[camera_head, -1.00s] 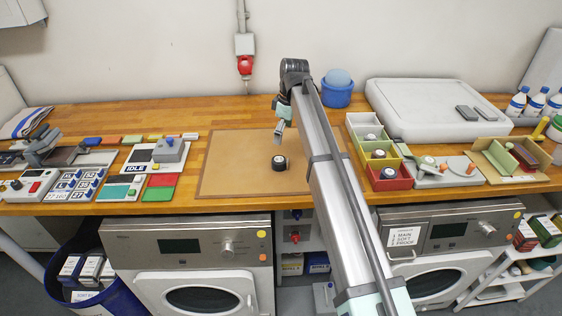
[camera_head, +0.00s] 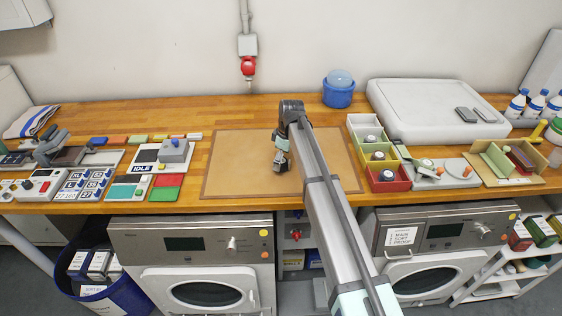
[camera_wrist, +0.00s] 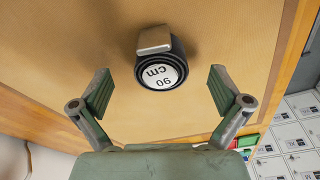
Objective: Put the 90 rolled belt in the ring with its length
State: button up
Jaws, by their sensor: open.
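The rolled belt (camera_wrist: 160,74) is a dark coil with a metal buckle and a white end label reading "90 cm", upside down in the wrist view. It rests on the tan mat (camera_head: 235,165). My gripper (camera_wrist: 161,88) is open, with one finger on each side of the belt and a clear gap to both. I cannot make out a ring marked with a length.
At right stand a white bin (camera_head: 353,131), a yellow-green bin (camera_head: 366,166) and a red bin (camera_head: 402,185), holding small round items. A grey fixture (camera_head: 455,181) and a large pale case (camera_head: 420,100) are beyond. Control boxes and colored tiles lie left. The mat around the belt is clear.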

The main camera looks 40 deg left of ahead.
jog(key=shift+f, duration=0.6)
jog(key=c, duration=1.5)
jog(key=shift+o, duration=0.2)
